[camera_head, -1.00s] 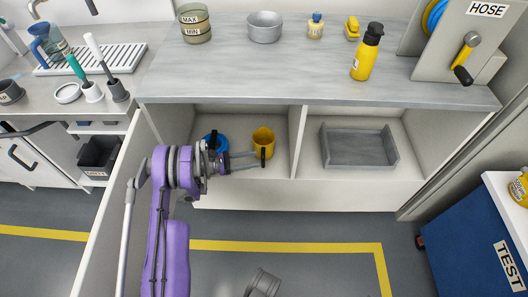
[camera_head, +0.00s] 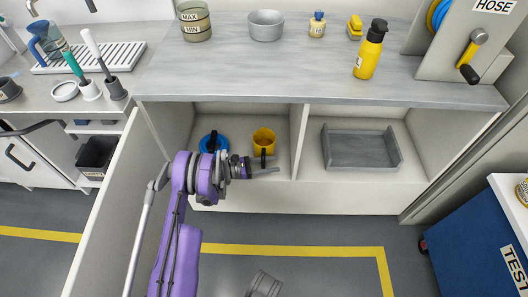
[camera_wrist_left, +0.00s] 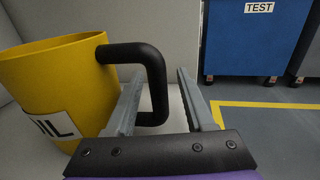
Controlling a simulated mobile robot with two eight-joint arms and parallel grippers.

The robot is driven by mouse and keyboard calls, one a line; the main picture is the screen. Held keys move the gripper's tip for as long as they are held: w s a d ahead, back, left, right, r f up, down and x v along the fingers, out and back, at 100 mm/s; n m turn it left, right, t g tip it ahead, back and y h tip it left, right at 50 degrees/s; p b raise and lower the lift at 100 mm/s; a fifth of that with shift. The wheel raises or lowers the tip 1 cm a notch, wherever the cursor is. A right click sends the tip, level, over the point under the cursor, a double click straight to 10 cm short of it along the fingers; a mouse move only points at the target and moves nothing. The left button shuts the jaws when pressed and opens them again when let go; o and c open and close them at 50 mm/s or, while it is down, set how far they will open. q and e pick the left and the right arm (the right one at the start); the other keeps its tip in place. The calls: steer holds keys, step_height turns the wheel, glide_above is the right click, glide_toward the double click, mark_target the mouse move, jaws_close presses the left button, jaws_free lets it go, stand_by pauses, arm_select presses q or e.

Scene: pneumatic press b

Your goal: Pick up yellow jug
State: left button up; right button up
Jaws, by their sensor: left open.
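The yellow jug (camera_head: 264,136) stands upright in the left compartment of the low cabinet, its black handle facing front. In the left wrist view the jug (camera_wrist_left: 60,85) fills the left side, with part of a label showing. My left gripper (camera_head: 278,170) is open just in front of the jug, its fingers pointing right. In the left wrist view the upright part of the handle shows between the fingers of the gripper (camera_wrist_left: 160,72). The left finger overlaps the handle loop; I cannot tell whether it touches.
A blue jug (camera_head: 208,144) stands left of the yellow one, partly behind my arm. A divider (camera_head: 302,140) separates the right compartment, which holds a grey tray (camera_head: 360,160). The worktop (camera_head: 300,85) overhangs both. An open door panel (camera_head: 110,200) stands left of my arm.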

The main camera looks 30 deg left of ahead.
arm_select(q)
jaws_close()
stand_by(1.4)
